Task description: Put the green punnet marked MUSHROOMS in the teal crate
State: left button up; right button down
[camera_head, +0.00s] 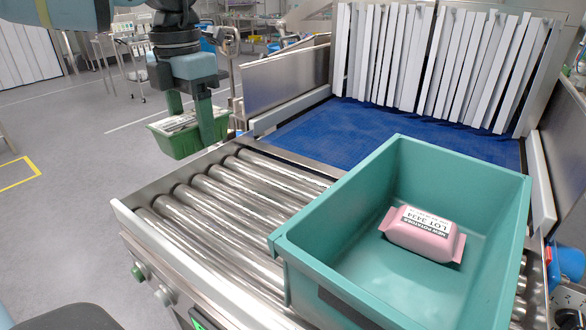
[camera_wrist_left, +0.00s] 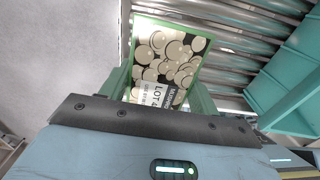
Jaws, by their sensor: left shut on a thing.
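The green punnet (camera_head: 184,139) hangs in my left gripper (camera_head: 192,125), at the left of the head view. The gripper's fingers are shut on it, and it is held off the left side of the roller conveyor. In the left wrist view the punnet's label (camera_wrist_left: 165,65) shows pictured mushrooms and a partly covered white tag. The teal crate (camera_head: 300,236) stands on the rollers at the front right, to the right of the punnet and apart from it. Its near rim also shows in the left wrist view (camera_wrist_left: 290,90). My right gripper is not in view.
A pink packet (camera_head: 422,233) marked LOT 3434 lies inside the crate, with bare floor around it. Metal rollers (camera_head: 215,205) lie between the punnet and the crate. A blue belt (camera_head: 345,130) leads to white strip curtains (camera_head: 440,65) at the back.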

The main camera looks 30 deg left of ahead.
aim_at(393, 282)
jog(key=k, duration=1)
